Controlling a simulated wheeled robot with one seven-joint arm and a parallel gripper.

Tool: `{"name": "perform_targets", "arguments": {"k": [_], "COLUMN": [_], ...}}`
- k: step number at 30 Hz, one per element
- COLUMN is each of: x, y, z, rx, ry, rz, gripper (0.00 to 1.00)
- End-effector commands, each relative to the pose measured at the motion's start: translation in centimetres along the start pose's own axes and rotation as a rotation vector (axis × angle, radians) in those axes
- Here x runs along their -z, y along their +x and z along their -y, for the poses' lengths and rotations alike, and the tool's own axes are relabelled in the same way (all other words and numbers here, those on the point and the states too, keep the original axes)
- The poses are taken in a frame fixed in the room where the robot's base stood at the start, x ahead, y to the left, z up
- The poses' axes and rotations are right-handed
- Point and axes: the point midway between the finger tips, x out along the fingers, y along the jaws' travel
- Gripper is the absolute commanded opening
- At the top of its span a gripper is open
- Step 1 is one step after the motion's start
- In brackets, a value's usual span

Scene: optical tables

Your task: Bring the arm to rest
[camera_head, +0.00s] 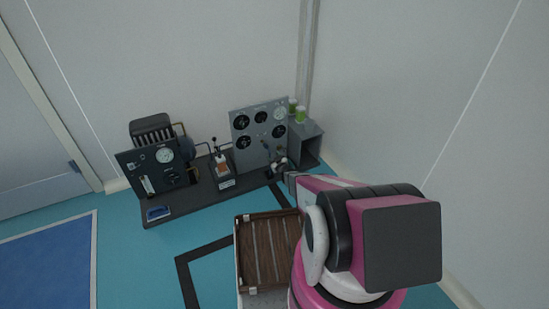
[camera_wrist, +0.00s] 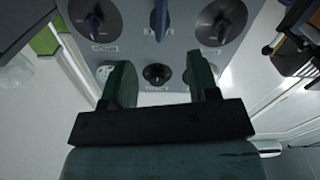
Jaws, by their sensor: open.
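My pink, black and white arm (camera_head: 335,230) reaches from the lower right of the head view toward the back bench. My gripper (camera_wrist: 160,82) shows in the wrist view with its two dark green fingers apart. Behind the gap between the fingers is a small dark knob on a grey panel (camera_wrist: 135,22); no object is clearly held. In the head view the gripper end is small, close to the front of the upright grey gauge panel (camera_head: 241,157). I cannot tell whether it touches anything there.
Green-topped containers (camera_head: 300,115) stand on a grey open box (camera_head: 309,135). A wooden slatted box (camera_head: 262,250) lies beside my arm.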

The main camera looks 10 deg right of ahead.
Motion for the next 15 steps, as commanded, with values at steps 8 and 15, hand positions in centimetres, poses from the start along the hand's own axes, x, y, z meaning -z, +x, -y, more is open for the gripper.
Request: {"name": "perform_targets", "arguments": {"k": [8, 15], "x": [0.01, 0.72], "y": [0.01, -0.12], "z": [-0.02, -0.34], "rx": [0.000, -0.011], "ry": [0.000, 0.001], "rz": [0.000, 0.023], "gripper": [0.54, 0.54]}}
